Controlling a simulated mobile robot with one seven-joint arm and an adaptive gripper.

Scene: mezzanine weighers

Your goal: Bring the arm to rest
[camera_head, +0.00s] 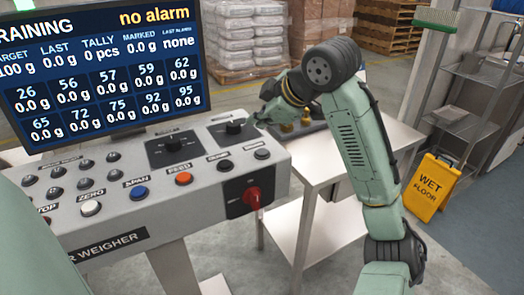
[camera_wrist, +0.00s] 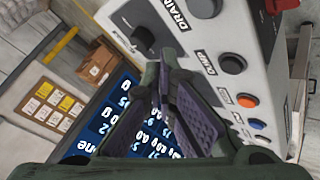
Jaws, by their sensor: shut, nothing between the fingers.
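My green arm (camera_head: 362,140) is raised over the right of the weigher console, bent at the top with its end pointing left and down. My gripper (camera_head: 262,117) is close to the console's back right corner, just right of a black rotary knob (camera_head: 234,127). In the wrist view the gripper's fingers (camera_wrist: 163,72) are together, with nothing seen between them. The console (camera_head: 215,163) shows there too, with its buttons along the right. I cannot tell from these views whether the fingertips touch the console.
A screen (camera_head: 105,75) reading "no alarm" stands at the console's back left. A red switch (camera_head: 252,197) is on the console front. A metal table (camera_head: 330,160) with brass-coloured weights (camera_head: 288,127) stands behind my arm. A yellow wet-floor sign (camera_head: 433,187) and shelves (camera_head: 470,95) are at right.

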